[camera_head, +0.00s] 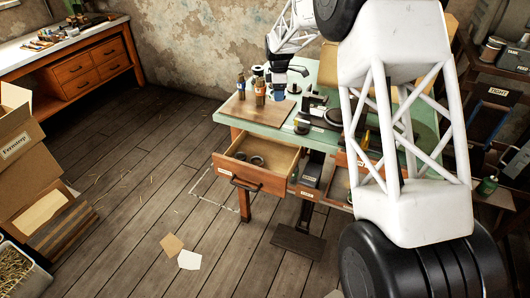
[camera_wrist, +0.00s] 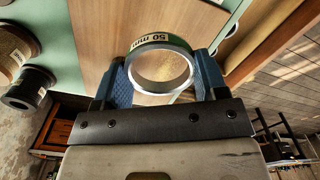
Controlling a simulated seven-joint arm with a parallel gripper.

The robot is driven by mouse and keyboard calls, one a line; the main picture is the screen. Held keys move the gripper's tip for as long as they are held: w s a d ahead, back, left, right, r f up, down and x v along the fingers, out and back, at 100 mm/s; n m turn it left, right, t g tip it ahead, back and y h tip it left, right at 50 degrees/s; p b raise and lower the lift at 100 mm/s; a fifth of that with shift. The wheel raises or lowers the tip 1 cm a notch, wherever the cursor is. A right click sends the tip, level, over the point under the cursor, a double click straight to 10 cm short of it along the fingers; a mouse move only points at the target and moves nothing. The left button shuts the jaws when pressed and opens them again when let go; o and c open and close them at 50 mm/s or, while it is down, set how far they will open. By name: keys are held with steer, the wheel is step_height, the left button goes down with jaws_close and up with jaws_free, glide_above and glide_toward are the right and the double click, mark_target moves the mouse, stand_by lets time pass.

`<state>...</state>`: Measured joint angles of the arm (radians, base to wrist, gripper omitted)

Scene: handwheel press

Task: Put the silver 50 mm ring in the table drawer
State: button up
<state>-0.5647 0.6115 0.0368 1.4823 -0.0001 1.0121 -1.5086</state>
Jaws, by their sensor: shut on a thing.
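My gripper (camera_head: 279,95) is over the green table in the head view, near the wooden board. In the wrist view its blue fingers (camera_wrist: 160,80) are shut on the sides of a silver ring (camera_wrist: 160,42) with a green band marked "50 mm". The ring is held with its opening facing the camera. In the head view I cannot make out the ring at the fingers. The table drawer (camera_head: 248,180) is pulled open at the table's front left. Dark ring-like things (camera_head: 257,160) lie inside it.
A second open compartment (camera_head: 340,185) is right of the drawer. The floor before the drawer is mostly clear.

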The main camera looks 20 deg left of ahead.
steer(key=s+d+f+n, duration=0.1)
steer(key=s+f, duration=0.2)
steer(key=s, duration=0.4)
steer(key=s+d+f, duration=0.1)
steer(key=s+f, duration=0.3)
steer(key=s, duration=0.3)
steer(key=m, duration=0.2)
glide_above(276, 166)
steer(key=s, duration=0.2)
step_height(276, 166, down, 4)
steer(key=shift+s+d+f, duration=0.2)
steer(key=shift+d+f, duration=0.05)
steer(key=shift+d, duration=0.25)
steer(key=shift+f, duration=3.15)
steer(key=shift+f, duration=1.85)
steer(key=shift+f, duration=0.15)
